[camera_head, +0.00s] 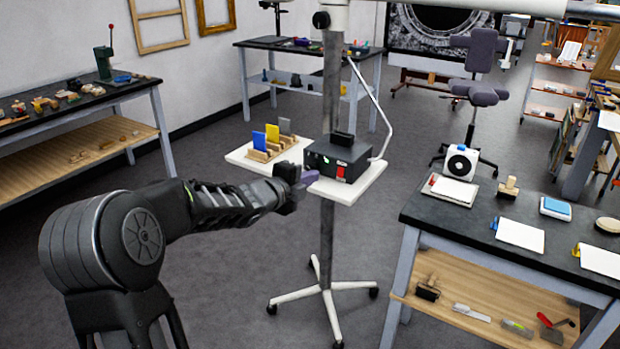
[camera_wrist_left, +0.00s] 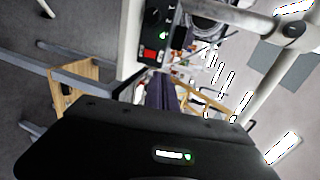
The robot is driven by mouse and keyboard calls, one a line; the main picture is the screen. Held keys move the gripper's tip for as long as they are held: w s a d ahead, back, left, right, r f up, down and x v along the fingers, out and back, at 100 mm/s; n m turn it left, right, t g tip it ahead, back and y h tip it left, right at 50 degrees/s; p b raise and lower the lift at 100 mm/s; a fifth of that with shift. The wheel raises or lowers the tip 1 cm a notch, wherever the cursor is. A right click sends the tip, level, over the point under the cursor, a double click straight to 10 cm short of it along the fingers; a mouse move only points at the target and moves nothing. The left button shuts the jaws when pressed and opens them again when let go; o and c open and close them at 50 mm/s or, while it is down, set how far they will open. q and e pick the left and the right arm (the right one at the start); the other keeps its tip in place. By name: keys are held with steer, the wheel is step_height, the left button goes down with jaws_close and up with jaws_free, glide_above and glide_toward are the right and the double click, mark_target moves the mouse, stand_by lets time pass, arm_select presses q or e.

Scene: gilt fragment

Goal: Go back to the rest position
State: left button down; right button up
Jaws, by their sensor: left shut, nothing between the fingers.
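My left gripper (camera_head: 305,178) reaches from the left toward the small white shelf (camera_head: 368,181) on the wheeled stand. Its fingers are shut with nothing between them, just in front of the black box (camera_head: 338,155) with a red switch. I cannot tell whether the fingertips touch the box. My right gripper is not in view.
A rack with yellow, blue and grey cards (camera_head: 275,142) stands on the shelf. The stand's pole and wheeled feet (camera_head: 327,292) are below. A dark workbench (camera_head: 470,225) with pads stands at right, another bench (camera_head: 70,110) at left. A chair (camera_head: 478,95) stands behind.

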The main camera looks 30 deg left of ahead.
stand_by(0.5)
arm_select(q)
steer(key=s+d+f+n+g+h, duration=0.1)
steer(key=s+d+f+n+g, duration=0.15)
steer(key=d+f+n, duration=0.55)
steer(key=s+d+f+n+g, duration=0.2)
steer(key=s+d+f+n, duration=0.15)
steer(key=f, duration=0.85)
steer(key=s+d+f+n+g+h, duration=0.15)
steer(key=s+d+f+n, duration=0.35)
steer(key=f, duration=0.5)
steer(key=s+d+f+n+g, duration=0.1)
steer(key=s+d+f+g, duration=0.2)
steer(key=s+d+f, duration=0.2)
steer(key=s+d+f+n+g+h, duration=0.1)
steer(key=s+d+f+g, duration=0.1)
steer(key=s+d+f, duration=0.3)
steer(key=s+d+f+n+g, duration=0.1)
steer(key=s+d+f+g, duration=0.2)
steer(key=s+d, duration=0.6)
steer(key=s+f, duration=0.2)
steer(key=s, duration=0.4)
steer(key=shift+s+d+g+h, duration=0.3)
steer(key=shift+s+d+h, duration=0.05)
steer(key=shift+d, duration=0.05)
